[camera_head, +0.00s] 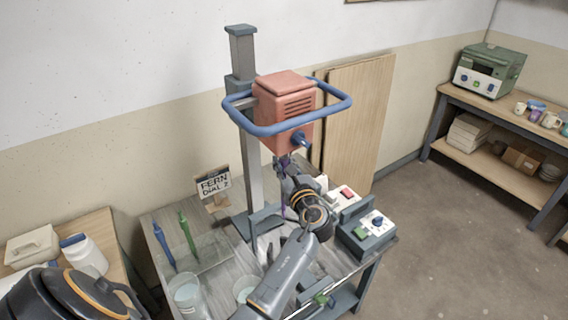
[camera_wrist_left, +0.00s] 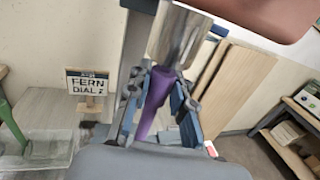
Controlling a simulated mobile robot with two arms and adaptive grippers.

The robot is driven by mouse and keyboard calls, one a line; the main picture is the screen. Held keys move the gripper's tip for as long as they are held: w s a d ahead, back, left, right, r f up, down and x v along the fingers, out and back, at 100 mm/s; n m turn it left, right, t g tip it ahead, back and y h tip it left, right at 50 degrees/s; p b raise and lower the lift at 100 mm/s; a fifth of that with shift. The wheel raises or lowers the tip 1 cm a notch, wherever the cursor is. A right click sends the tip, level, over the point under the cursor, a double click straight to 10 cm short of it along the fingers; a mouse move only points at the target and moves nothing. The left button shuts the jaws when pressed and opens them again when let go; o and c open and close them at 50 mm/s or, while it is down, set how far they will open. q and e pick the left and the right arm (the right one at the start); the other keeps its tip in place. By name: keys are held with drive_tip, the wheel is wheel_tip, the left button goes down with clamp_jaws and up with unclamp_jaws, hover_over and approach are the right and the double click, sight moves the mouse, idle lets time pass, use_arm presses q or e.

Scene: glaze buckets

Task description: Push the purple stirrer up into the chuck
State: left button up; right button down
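The purple stirrer (camera_wrist_left: 155,100) stands nearly upright between the fingers of my left gripper (camera_wrist_left: 158,92), which look closed on it from both sides. My left gripper also shows in the head view (camera_head: 288,182), below the red mixer head (camera_head: 284,100). In the left wrist view the stirrer's top end meets the lower end of the metal chuck (camera_wrist_left: 180,40). I cannot tell how far it is inside. The stirrer's lower part is hidden behind my gripper's body. My right gripper is not in view.
A blue ring handle (camera_head: 285,127) surrounds the mixer head on its grey column (camera_head: 243,60). A sign (camera_head: 214,184) reads "FERN DIAL 2". Blue (camera_head: 164,243) and green (camera_head: 187,232) stirrers stand at the left. A control box (camera_head: 366,236) and clear buckets (camera_head: 187,293) are on the bench.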

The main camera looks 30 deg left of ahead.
use_arm(q)
drive_tip(key=o, duration=0.5)
